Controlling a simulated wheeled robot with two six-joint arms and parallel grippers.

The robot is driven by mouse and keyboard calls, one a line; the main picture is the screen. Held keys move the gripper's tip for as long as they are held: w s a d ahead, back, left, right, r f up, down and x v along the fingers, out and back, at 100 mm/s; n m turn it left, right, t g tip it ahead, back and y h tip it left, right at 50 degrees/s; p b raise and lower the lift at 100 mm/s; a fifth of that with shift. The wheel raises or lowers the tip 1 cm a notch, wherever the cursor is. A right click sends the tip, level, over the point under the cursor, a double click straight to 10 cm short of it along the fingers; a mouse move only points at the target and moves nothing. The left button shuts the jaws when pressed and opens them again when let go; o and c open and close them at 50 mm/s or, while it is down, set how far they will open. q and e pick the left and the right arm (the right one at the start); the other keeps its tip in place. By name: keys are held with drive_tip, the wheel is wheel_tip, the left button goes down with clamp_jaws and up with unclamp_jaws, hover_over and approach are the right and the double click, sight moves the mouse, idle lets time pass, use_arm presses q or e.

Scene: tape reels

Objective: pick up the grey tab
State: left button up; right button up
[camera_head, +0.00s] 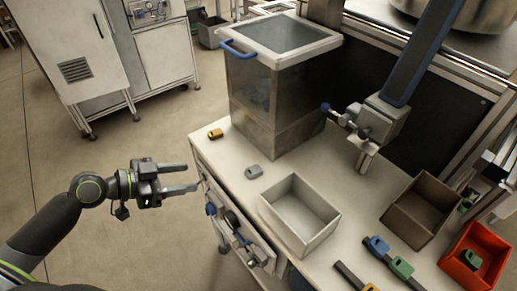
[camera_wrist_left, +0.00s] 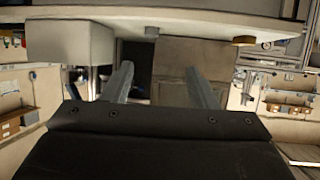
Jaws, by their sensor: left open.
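The grey tab (camera_head: 253,171) lies flat on the white worktop, between the clear-walled bin and the light grey open box. It also shows in the left wrist view (camera_wrist_left: 152,32), near the worktop edge and roughly between the finger directions. My left gripper (camera_head: 191,177) is open and empty, off the left edge of the worktop, with its fingers pointing right toward the tab and a clear gap between. Both fingers show in the left wrist view (camera_wrist_left: 161,78). My right gripper is not seen.
A yellow tab (camera_head: 215,133) lies near the worktop's left edge. The clear-walled bin (camera_head: 262,100) stands behind the grey tab, the light grey box (camera_head: 318,232) in front. A brown box (camera_head: 408,214), a red box (camera_head: 455,262) and a blue-posted fixture (camera_head: 385,118) stand to the right.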

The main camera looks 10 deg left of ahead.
use_arm(q)
drive_tip(key=p, duration=0.4)
approach(252, 171)
drive_tip(key=x, duration=0.3)
drive_tip(key=shift+w+a+r, duration=0.1)
drive_tip(key=shift+w+a, duration=0.05)
drive_tip(key=shift+w, duration=0.1)
drive_tip(key=p+x, duration=0.2)
drive_tip(key=x, duration=0.2)
drive_tip(key=shift+d, duration=0.25)
drive_tip(key=shift+w+d+f, duration=0.2)
drive_tip(key=shift+d+f, duration=0.05)
drive_tip(key=shift+f, duration=0.1)
drive_tip(key=c, duration=1)
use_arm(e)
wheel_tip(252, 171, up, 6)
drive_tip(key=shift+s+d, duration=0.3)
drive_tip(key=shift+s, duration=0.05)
